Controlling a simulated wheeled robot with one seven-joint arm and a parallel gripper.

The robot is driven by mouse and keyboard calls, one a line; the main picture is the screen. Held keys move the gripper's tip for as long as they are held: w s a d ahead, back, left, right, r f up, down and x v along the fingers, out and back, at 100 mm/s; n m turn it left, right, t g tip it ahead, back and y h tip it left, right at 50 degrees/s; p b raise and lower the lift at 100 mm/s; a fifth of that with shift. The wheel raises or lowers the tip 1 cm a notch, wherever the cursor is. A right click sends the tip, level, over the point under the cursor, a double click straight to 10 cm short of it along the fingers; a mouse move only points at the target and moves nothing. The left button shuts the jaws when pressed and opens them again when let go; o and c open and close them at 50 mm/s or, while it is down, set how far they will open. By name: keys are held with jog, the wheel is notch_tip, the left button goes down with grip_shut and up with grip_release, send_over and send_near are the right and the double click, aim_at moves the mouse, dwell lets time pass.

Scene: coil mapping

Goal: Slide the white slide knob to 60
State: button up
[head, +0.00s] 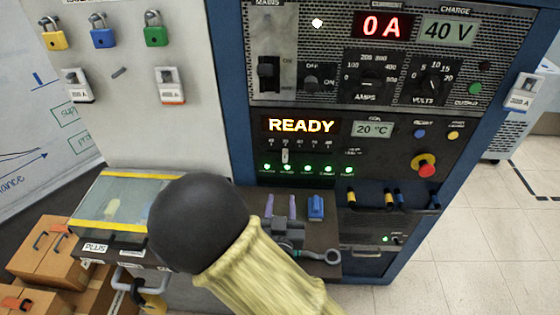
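The white slide knob (285,156) is a small pale tab on the dark control panel. It sits under a row of small scale marks, about below the second mark from the left; the numbers are too small to read surely. My gripper (280,206) shows as two purple fingers on a grey body, in front of the shelf below the panel. The fingers point up toward the panel and stand apart, with nothing seen between them. They are below the knob in the picture and not touching it. My black and yellow arm hides part of the shelf.
A lit READY display (301,125) is above the knob, with several green lamps (307,168) below it. A blue clip (316,207) and a ring-ended tool (330,256) are on the shelf. A red stop button (425,169) is to the right.

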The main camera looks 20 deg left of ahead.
aim_at(285, 159)
jog(key=p+x, duration=0.2)
jog(key=x, duration=1.2)
jog(key=shift+p+x, duration=0.3)
jog(key=shift+x, duration=0.6)
